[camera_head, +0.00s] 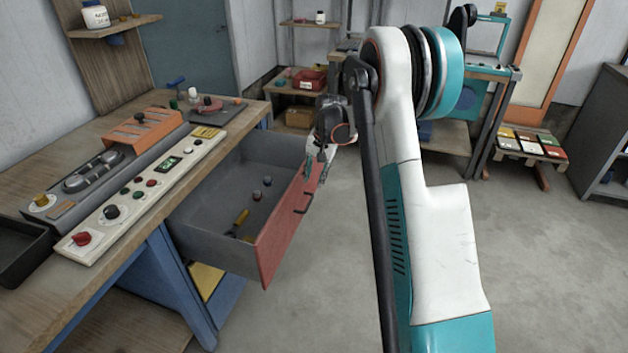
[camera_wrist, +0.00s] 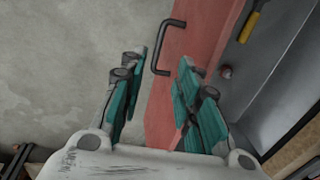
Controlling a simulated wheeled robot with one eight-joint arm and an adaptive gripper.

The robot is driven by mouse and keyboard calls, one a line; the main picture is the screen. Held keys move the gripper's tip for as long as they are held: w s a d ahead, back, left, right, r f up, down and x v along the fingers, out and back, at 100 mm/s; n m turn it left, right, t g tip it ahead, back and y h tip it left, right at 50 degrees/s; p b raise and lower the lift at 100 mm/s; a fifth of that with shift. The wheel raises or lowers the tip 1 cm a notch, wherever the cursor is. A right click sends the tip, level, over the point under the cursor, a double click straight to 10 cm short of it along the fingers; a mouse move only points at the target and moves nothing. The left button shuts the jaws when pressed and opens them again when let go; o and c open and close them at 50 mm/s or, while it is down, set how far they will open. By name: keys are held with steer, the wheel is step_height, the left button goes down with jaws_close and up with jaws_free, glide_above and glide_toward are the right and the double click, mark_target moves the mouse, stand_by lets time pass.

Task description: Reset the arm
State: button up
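My gripper (camera_head: 319,166) is at the red front of an open drawer (camera_head: 279,232), near its dark handle (camera_head: 304,204). In the wrist view the two teal fingers of my gripper (camera_wrist: 157,85) stand wide apart with nothing held between them. The handle (camera_wrist: 166,48) shows just beyond the fingertips, and I see no contact with it. The red drawer front (camera_wrist: 205,40) runs behind the right finger. My arm reaches across the middle of the head view and hides part of the floor.
The open drawer holds a yellow-handled tool (camera_head: 240,218) and several small items. A workbench (camera_head: 140,262) with a control panel (camera_head: 150,190) stands on the left. A teal-framed stand (camera_head: 488,72) and a rack of colored samples (camera_head: 530,143) are at the back right. The right floor is clear.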

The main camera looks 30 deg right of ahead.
stand_by(0.4)
steer(key=s+a+r+n+t+h, duration=0.1)
steer(key=s+a+r+n+t, duration=0.25)
steer(key=s+a+r, duration=1.2)
steer(key=s+a+r+n+t, duration=0.1)
steer(key=s+a+n, duration=0.1)
steer(key=s, duration=0.8)
steer(key=s+a+r+n+t, duration=0.1)
steer(key=s+a+r+n, duration=0.1)
steer(key=s, duration=0.7)
steer(key=shift+s+a+n, duration=0.35)
steer(key=shift+a+n, duration=0.5)
